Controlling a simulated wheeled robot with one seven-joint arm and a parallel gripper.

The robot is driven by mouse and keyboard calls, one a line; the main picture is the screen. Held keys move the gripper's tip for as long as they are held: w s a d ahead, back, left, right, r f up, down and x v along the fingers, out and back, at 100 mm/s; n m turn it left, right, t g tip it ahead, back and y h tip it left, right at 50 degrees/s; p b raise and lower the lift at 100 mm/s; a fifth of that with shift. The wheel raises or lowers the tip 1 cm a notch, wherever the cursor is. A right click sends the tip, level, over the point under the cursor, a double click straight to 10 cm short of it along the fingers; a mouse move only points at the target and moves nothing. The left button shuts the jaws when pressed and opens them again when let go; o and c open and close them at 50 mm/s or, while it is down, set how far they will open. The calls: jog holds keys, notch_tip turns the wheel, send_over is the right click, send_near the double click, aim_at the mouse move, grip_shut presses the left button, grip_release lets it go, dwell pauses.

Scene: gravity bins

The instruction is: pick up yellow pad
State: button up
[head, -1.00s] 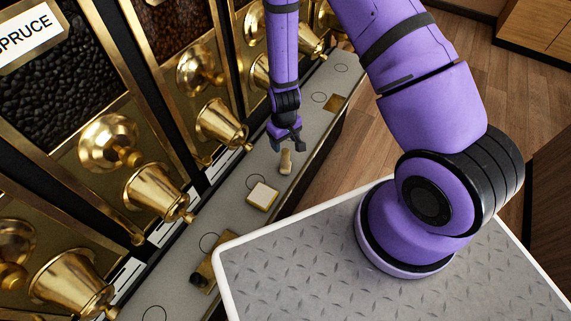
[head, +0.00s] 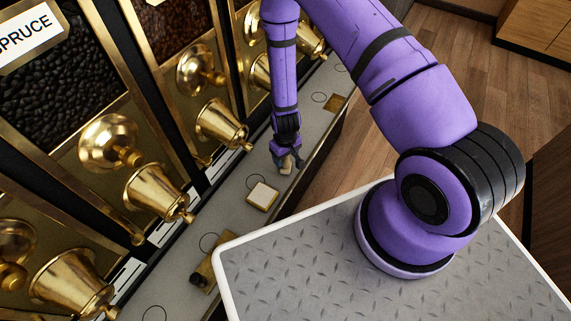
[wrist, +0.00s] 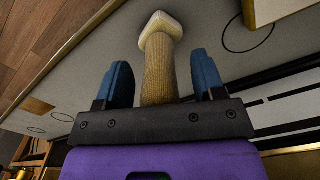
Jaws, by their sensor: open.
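A pale yellow, stamp-like piece (head: 286,167) with a ribbed handle and a cream end is at my gripper on the grey counter ledge. It shows large in the wrist view (wrist: 160,72), and is the likeliest yellow pad, though I cannot be sure. My gripper (head: 283,163) points down over it, open. In the wrist view, the two blue fingers of my gripper (wrist: 162,82) stand on either side of the handle, with a visible gap at each side. The handle's lower part is hidden behind the dark gripper bar.
A square block with a white top (head: 262,195) lies nearer along the ledge (head: 232,218). A flat gold square (head: 335,102) lies farther back. A dark-handled piece (head: 203,272) lies nearer. Brass bin spouts (head: 222,122) line the left side.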

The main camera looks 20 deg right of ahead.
grip_shut()
jog(key=shift+r, duration=0.1)
dwell(0.3)
jog(key=shift+w+r, duration=0.1)
jog(key=shift+r, duration=0.6)
notch_tip(320, 180, up, 2)
jog(key=shift+r, duration=0.1)
jog(key=s+r, duration=0.1)
jog(key=s, duration=1.5)
jog(key=shift+r, duration=0.15)
jog(key=shift+s, duration=0.1)
